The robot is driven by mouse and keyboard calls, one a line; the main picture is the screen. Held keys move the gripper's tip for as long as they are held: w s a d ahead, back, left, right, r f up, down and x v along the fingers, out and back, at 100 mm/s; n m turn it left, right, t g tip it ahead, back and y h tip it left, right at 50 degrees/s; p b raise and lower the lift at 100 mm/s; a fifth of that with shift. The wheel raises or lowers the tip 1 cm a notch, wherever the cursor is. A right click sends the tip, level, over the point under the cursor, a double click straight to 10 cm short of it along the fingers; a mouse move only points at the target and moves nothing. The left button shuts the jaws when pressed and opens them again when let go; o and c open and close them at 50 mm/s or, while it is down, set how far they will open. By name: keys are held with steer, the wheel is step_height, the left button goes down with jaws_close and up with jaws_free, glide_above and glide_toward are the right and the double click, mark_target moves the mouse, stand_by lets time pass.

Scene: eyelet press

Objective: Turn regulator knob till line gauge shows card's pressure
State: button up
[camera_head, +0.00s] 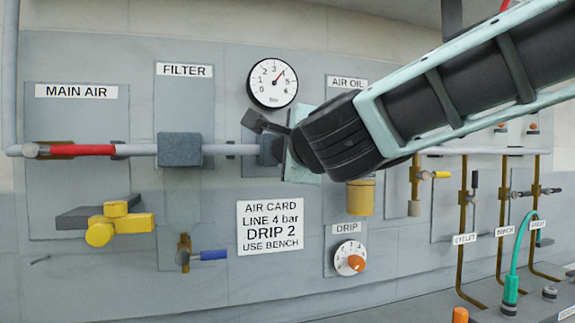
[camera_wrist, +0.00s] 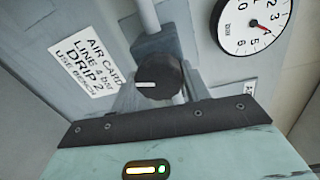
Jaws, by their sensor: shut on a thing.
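The regulator knob (camera_wrist: 158,80) is dark and round with a white mark, and it sits between the fingers of my gripper (camera_wrist: 160,92) in the wrist view. My gripper is shut on it. In the head view my gripper hides the knob, and part of the regulator body (camera_head: 268,150) shows on the pipe. The line gauge (camera_head: 273,83) is above; its needle points up and right, at about 4. It also shows in the wrist view (camera_wrist: 252,22), with a red needle near 4. The card (camera_head: 270,227) reads LINE 4 bar, DRIP 2, USE BENCH.
The filter block (camera_head: 180,150) and the red main air lever (camera_head: 83,150) are on the pipe at left. A yellow-handled valve (camera_head: 115,225) and a blue lever (camera_head: 213,255) are below. The drip dial (camera_head: 350,258) and brown branch pipes (camera_head: 462,230) are at right.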

steer(key=shift+f+m+b, duration=0.15)
steer(key=shift+m+b, duration=0.35)
steer(key=shift+m, duration=0.2)
steer(key=o, duration=1)
